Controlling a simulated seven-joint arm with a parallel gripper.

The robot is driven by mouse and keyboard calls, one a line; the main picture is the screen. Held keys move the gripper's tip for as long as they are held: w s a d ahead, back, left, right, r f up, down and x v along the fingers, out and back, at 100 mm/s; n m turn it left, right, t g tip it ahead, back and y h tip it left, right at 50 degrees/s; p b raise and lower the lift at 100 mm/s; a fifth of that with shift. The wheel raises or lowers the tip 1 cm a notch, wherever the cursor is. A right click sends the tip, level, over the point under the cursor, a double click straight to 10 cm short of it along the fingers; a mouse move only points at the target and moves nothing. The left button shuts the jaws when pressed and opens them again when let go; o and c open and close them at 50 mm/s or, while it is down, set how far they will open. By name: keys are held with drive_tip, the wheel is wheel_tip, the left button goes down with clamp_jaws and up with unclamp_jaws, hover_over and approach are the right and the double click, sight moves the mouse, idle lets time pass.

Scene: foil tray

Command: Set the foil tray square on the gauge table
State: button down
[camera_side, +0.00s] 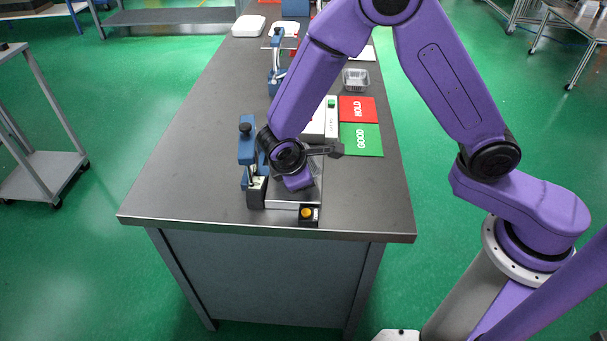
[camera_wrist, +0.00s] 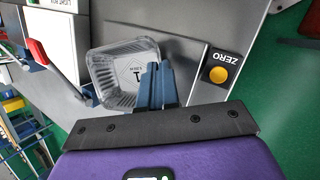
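The foil tray (camera_wrist: 103,62), shiny with rounded corners and a "1" mark on its floor, shows in the wrist view. It sits over the pale gauge table (camera_wrist: 188,50), turned at an angle to the plate's edges. In the side view my gripper (camera_side: 297,185) is low over the gauge table (camera_side: 290,205), and my wrist hides most of the tray. In the wrist view my gripper's blue fingers (camera_wrist: 158,66) are close together at the tray's right wall, with the rim between the tips. Whether the tray's whole base touches the plate is hidden.
A yellow ZERO button (camera_wrist: 218,74) sits at the gauge table's end. A blue clamp-like fixture (camera_side: 247,150) stands close on the left. Green GOOD (camera_side: 362,140) and red HOLD (camera_side: 357,109) mats lie behind to the right. The bench's left side is clear.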

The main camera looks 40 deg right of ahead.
drive_tip(key=shift+f, duration=0.5)
drive_tip(key=c, duration=1.3)
unclamp_jaws()
drive_tip(key=v, duration=1.7)
drive_tip(key=s+d+g+y, duration=0.2)
drive_tip(key=s+d+y, duration=0.4)
drive_tip(key=s+d, duration=1.3)
drive_tip(key=s, duration=0.2)
drive_tip(key=shift+s, duration=0.3)
